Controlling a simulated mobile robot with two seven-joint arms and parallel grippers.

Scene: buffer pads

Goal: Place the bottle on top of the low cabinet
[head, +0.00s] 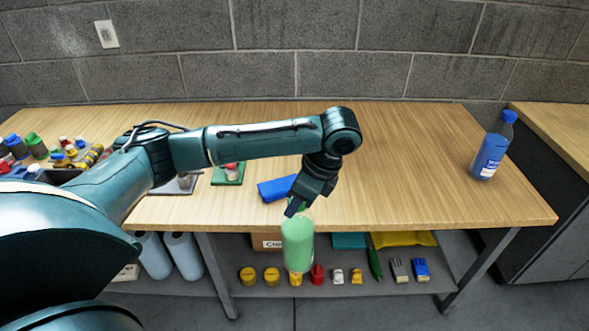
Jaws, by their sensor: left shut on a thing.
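A pale green bottle (298,245) hangs upright from my left gripper (298,206), in front of the table's front edge. The gripper points down and is shut on its top, which the fingers partly hide. A second bottle, clear with blue liquid and a blue cap (492,148), stands upright near the table's right end, well apart from the gripper. My right gripper is not in view.
The wooden table (420,185) is clear between my arm and the blue bottle. A blue item (276,189) lies near its front edge. Several small bottles crowd its left end. The lower shelf (330,285) holds gloves, jars and rolls. A gap separates table and cabinet.

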